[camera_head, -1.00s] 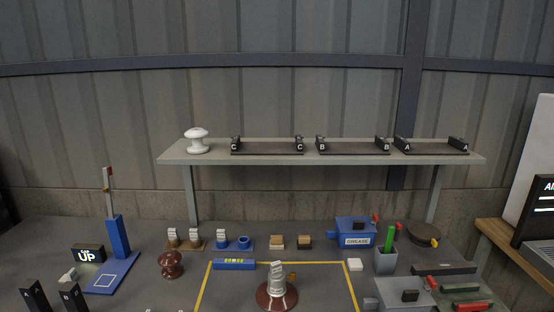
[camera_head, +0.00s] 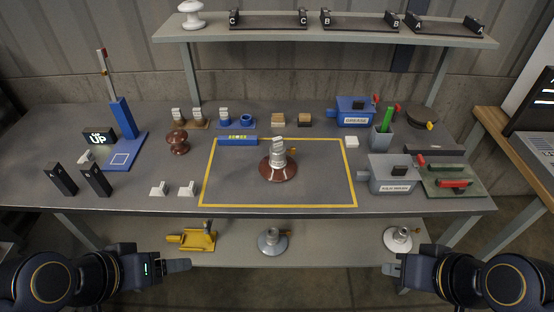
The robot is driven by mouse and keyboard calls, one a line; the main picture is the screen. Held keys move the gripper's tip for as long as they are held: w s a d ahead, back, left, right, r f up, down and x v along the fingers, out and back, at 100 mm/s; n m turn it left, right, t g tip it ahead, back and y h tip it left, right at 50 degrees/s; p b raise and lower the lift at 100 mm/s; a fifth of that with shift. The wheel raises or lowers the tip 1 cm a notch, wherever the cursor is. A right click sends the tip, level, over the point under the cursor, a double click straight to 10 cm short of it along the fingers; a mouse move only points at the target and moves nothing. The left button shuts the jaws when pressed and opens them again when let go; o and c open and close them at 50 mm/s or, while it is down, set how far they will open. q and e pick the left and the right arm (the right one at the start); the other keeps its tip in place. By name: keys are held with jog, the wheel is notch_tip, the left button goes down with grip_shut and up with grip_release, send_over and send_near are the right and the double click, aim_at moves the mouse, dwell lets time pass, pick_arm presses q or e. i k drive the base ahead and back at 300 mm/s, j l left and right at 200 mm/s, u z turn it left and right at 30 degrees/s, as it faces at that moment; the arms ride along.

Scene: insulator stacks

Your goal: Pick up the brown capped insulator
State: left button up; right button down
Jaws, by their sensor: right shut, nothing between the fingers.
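The brown insulator with a grey metal cap (camera_head: 279,172) stands upright, cap up, inside the yellow outlined area of the table (camera_head: 330,200). A smaller brown spool-shaped insulator (camera_head: 177,143) stands to its left, outside the outline. My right gripper (camera_head: 392,271) is shut and empty at the lower right, below the table's front edge in the picture and well apart from the insulators. My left gripper (camera_head: 178,266) is at the lower left, also apart from everything; its fingers are seen edge-on, so its opening is unclear.
A blue post stand (camera_head: 122,125) and black blocks (camera_head: 61,179) are on the left. The lower shelf (camera_head: 335,252) holds a yellow tool (camera_head: 192,240) and grey-capped insulators.

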aim_at(276, 167)
jog(key=i+l+u, duration=0.15)
jog(key=l, duration=0.15)
jog(key=i+l+u, duration=0.1)
jog(key=l, duration=0.2)
jog(key=i+l+u, duration=0.15)
jog(key=l, duration=0.15)
jog(key=u, duration=1.25)
